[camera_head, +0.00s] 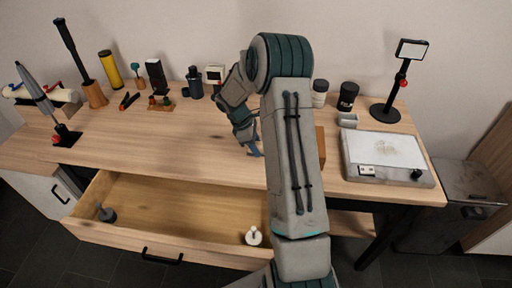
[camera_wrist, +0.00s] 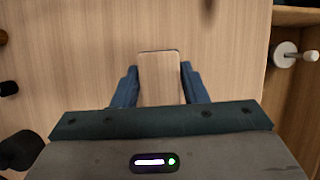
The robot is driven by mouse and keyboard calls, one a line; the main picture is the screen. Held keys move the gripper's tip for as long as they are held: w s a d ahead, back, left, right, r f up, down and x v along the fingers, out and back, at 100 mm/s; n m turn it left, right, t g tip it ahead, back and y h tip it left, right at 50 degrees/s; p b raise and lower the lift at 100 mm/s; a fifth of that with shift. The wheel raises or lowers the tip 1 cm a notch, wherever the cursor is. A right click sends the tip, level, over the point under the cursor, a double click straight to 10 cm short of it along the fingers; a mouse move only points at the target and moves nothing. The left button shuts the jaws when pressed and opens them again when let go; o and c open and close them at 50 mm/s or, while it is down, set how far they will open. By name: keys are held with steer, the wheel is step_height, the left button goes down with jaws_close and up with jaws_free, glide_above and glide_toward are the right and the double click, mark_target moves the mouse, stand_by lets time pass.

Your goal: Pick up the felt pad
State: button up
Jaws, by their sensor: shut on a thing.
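My gripper (camera_wrist: 160,76) is low over the wooden tabletop, with its two blue fingers on either side of a small rectangular wood-coloured block with a thin dark far edge (camera_wrist: 158,78). It is shut on this block, which I take to be the felt pad; I see no other candidate clearly. In the head view, my gripper (camera_head: 256,151) is left of my forearm, above the middle of the table, and the block between its fingers is hidden. I cannot tell whether the block still touches the tabletop.
The table's drawer (camera_head: 170,205) is open at the front, with a white knobbed piece (camera_head: 253,237) and a dark piece (camera_head: 106,213) inside. Bottles and tools line the back edge. A brown block (camera_head: 320,147) shows beside my arm; a grey-white device (camera_head: 385,158) sits right.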

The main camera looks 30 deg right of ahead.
steer(key=r, duration=0.4)
steer(key=shift+s+d, duration=0.35)
steer(key=s+d+r+b, duration=0.1)
steer(key=s+d+r, duration=0.5)
steer(key=s, duration=0.2)
steer(key=shift+s+r, duration=0.2)
steer(key=shift+s, duration=0.2)
